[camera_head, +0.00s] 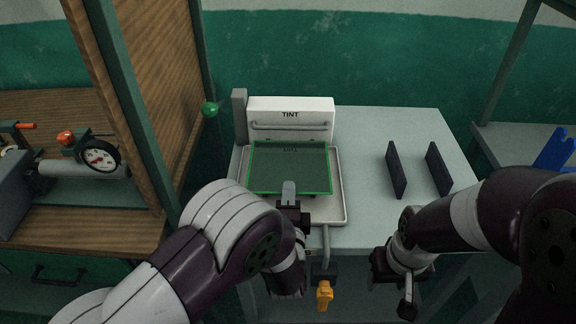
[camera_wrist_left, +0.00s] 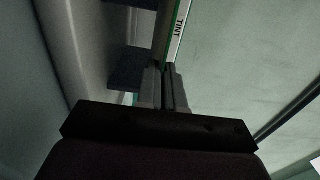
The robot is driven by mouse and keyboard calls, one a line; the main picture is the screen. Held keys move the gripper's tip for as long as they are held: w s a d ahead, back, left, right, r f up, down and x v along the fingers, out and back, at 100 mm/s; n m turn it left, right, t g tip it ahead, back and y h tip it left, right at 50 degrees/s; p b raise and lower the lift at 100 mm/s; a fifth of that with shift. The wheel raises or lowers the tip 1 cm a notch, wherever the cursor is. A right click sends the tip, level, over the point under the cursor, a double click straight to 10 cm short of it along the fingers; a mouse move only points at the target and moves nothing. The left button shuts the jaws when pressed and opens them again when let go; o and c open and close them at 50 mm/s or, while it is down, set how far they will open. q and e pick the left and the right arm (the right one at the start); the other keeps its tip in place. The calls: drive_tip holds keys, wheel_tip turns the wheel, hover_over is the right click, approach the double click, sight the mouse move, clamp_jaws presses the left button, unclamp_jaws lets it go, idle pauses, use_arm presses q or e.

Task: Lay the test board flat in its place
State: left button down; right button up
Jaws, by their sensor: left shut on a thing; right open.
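The test board (camera_head: 290,166) is a dark see-through panel with a bright green rim. It spans the tray (camera_head: 339,205) of the white TINT station (camera_head: 290,105), looking roughly level in the head view. My left gripper (camera_head: 289,189) is shut on the middle of its near edge. In the left wrist view, the left fingers (camera_wrist_left: 164,82) meet at a thin green-edged strip beside the TINT label. Whether the board touches the tray cannot be told. My right gripper (camera_head: 404,291) is open and empty, at the lower right in front of the grey table (camera_head: 365,233).
Two dark upright plates (camera_head: 396,170) stand on the table right of the station. A post with a green ball (camera_head: 210,109) and a wooden partition (camera_head: 160,70) are on the left. An orange-yellow handle (camera_head: 324,294) hangs below the front edge. The table's back right is clear.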

use_arm(q)
wheel_tip(320, 180, up, 6)
drive_tip(key=p, duration=0.5)
idle(0.4)
